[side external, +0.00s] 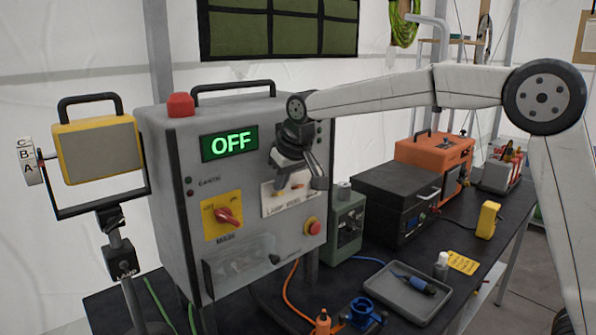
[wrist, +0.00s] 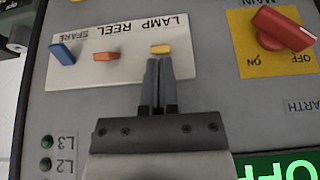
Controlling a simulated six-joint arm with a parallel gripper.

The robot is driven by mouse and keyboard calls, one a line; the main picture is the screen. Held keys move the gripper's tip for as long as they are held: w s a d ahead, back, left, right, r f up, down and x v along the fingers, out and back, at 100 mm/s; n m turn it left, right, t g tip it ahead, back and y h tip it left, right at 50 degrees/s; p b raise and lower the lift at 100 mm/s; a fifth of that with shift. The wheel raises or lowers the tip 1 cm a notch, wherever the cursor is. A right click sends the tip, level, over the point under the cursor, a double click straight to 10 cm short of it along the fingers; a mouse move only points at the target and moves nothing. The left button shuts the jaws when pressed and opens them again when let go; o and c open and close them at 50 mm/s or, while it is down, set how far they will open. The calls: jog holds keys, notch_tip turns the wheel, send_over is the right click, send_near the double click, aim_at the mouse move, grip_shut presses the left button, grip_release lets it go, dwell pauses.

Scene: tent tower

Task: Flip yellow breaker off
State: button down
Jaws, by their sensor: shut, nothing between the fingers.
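The yellow breaker (wrist: 160,49) is a small toggle on a white plate (wrist: 125,75) marked LAMP, REEL and SPARE. An orange breaker (wrist: 105,57) and a blue breaker (wrist: 62,53) stand beside it. My gripper (wrist: 160,66) is shut and empty, its fingertips right at the yellow breaker; I cannot tell whether they touch it. In the side view my gripper (side external: 285,178) is in front of the plate (side external: 287,205) and hides part of it. The green display (side external: 230,143) reads OFF.
A red MAIN switch (side external: 228,216) sits on a yellow square left of the plate, with a red button (side external: 313,226) at lower right. A yellow floodlight (side external: 98,150) stands left of the grey cabinet (side external: 165,160). A grey tray (side external: 385,290) lies on the bench.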

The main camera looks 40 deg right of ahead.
jog(key=shift+s+f+t, duration=0.15)
jog(key=shift+s+t, duration=0.1)
jog(key=shift+t, duration=0.35)
jog(key=shift+s+f+t, duration=0.3)
jog(key=shift+f+t, duration=0.05)
jog(key=shift+t, duration=0.6)
jog(key=shift+s+f+t, duration=0.25)
jog(key=shift+f+t, duration=0.1)
jog(key=shift+t, duration=0.6)
jog(key=shift+w+r, duration=0.1)
jog(key=shift+w, duration=0.05)
jog(key=shift+w+r, duration=0.25)
jog(key=shift+w, duration=0.35)
jog(key=shift+s+r, duration=0.1)
jog(key=s+r, duration=0.3)
jog(key=s, duration=0.6)
jog(key=shift+r, duration=0.15)
jog(key=shift+s, duration=0.1)
